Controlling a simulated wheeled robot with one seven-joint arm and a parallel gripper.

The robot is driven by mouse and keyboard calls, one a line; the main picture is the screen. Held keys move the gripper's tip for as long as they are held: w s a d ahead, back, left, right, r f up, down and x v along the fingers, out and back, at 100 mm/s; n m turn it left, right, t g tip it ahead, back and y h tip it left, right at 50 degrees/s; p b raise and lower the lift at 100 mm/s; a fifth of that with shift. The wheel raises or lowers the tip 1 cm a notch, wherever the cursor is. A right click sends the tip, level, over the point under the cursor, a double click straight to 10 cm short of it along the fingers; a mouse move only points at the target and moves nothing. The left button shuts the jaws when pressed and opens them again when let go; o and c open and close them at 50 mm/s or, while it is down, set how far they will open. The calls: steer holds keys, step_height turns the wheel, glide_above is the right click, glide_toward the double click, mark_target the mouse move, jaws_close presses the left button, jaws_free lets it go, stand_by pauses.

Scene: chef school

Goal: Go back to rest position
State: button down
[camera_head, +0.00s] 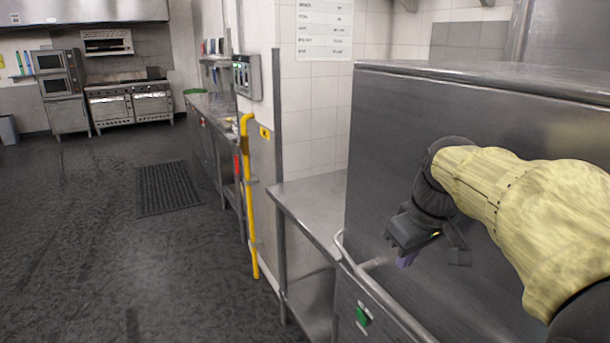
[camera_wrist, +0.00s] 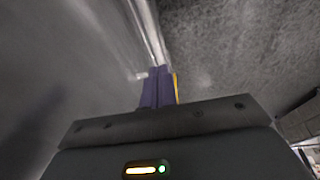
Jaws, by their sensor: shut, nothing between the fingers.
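My gripper (camera_head: 406,258) is at the right of the head view, at the end of my arm in its pale yellow cover. It points down in front of the large steel cabinet (camera_head: 390,140), close to the cabinet's bar handle (camera_head: 385,296). Whether it touches the handle or the cabinet, I cannot tell. In the wrist view the purple fingers (camera_wrist: 158,88) are together, with nothing seen between them. Part of the gripper's far side is hidden in the head view.
A steel counter (camera_head: 312,203) stands left of the cabinet, beside a tiled wall. A yellow pipe (camera_head: 247,200) runs down at its left. Open dark floor (camera_head: 110,270) with a black mat (camera_head: 167,188) lies left. Ovens (camera_head: 131,103) stand at the back.

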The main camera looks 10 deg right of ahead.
steer(key=s+a+f+m+g+p, duration=0.1)
steer(key=s+a+f+m+p, duration=0.3)
steer(key=s+a+f+p, duration=0.4)
steer(key=p+x, duration=0.2)
steer(key=x, duration=0.1)
steer(key=shift+s, duration=0.4)
steer(key=shift+s+f, duration=0.1)
